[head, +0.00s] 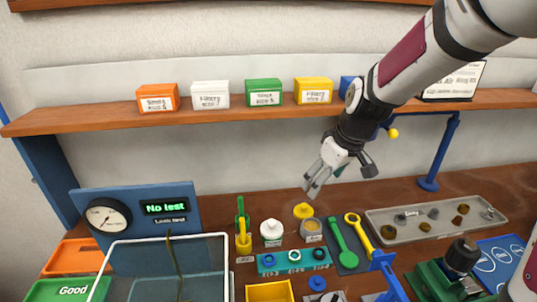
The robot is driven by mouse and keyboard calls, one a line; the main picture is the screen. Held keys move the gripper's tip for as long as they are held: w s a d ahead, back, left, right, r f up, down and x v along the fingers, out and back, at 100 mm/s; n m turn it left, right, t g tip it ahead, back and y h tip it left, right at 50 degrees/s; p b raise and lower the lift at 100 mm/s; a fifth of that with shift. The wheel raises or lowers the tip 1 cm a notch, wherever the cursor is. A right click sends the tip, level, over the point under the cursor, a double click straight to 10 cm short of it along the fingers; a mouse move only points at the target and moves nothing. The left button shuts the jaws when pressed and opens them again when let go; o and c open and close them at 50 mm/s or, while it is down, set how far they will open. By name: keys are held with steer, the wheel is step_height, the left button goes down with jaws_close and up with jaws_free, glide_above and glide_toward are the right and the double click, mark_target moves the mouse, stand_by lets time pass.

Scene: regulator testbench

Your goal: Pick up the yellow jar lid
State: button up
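The yellow jar lid (304,211) is a small round lid with a raised middle. It appears at the back of the bench, just behind a small open-looking jar (311,229); I cannot tell whether the two touch. My gripper (342,181) is above and to the right of the lid in the picture, apart from it. Its two fingers are spread and nothing shows between them. The lid is not hidden by the arm.
A white-topped jar (271,230) and green and yellow upright items (242,238) stand left of the lid. A green spoon-like tool (341,240) and yellow wrench (358,230) lie right. A shelf (240,114) with coloured boxes crosses behind. A blue post (440,150) stands right.

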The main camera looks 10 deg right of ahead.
steer(key=y, duration=0.1)
glide_toward(305, 205)
steer(key=shift+n, duration=0.3)
steer(key=b+x, duration=0.1)
steer(key=x, duration=0.9)
steer(key=shift+a+f, duration=0.1)
steer(key=shift+f, duration=0.05)
steer(key=c, duration=0.8)
